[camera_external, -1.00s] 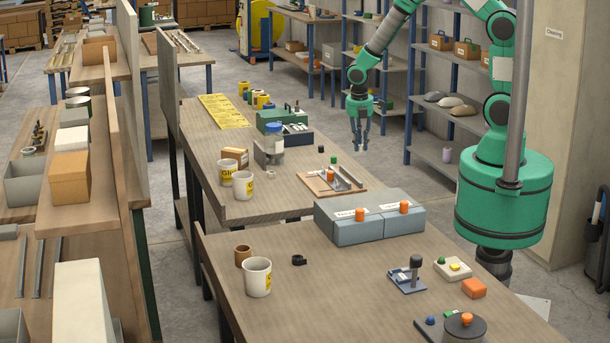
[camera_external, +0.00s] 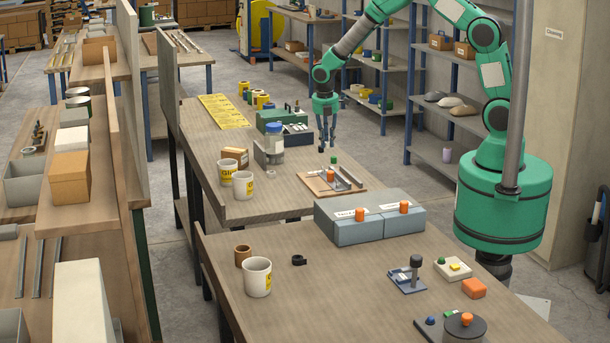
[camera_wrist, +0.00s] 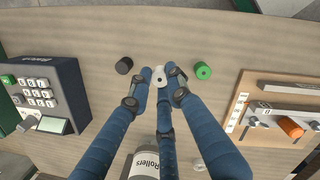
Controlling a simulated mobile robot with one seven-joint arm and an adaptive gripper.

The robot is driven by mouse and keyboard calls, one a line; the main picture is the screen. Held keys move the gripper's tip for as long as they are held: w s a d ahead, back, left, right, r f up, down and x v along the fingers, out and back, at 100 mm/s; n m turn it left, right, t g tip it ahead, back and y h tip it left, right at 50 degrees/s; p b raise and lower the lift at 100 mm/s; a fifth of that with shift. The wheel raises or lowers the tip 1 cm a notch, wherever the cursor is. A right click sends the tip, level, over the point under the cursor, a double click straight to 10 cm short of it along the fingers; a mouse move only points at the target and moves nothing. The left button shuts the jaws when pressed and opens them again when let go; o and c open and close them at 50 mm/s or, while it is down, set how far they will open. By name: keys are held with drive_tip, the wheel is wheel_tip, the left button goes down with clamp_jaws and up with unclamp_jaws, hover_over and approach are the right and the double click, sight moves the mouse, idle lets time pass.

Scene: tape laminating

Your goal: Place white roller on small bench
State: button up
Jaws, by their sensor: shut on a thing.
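My gripper (camera_wrist: 160,72) is shut on a small white roller (camera_wrist: 160,77) in the wrist view, with the fingertips around it above the wooden table. A black roller (camera_wrist: 124,65) and a green roller (camera_wrist: 203,71) stand on either side of the gripper.
A jar labelled Rollers (camera_wrist: 144,164) stands below the gripper in the wrist view. A dark keypad device (camera_wrist: 38,95) is at the left. Grey boxes with orange knobs (camera_external: 378,229) stand on the near table. Bare tabletop lies between the rollers and the board.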

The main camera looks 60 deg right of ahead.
sight(327, 143)
drive_tip(key=shift+f, duration=0.1)
drive_tip(key=shift+f+b, duration=0.45)
drive_tip(key=shift+f, duration=1.2)
drive_tip(key=o, duration=0.8)
drive_tip(key=shift+f, duration=0.1)
drive_tip(key=shift+c, duration=0.2)
wheel_tip(327, 143, up, 12)
drive_tip(key=a+p, duration=0.1)
drive_tip(key=p, duration=0.1)
drive_tip(key=shift+a, duration=0.3)
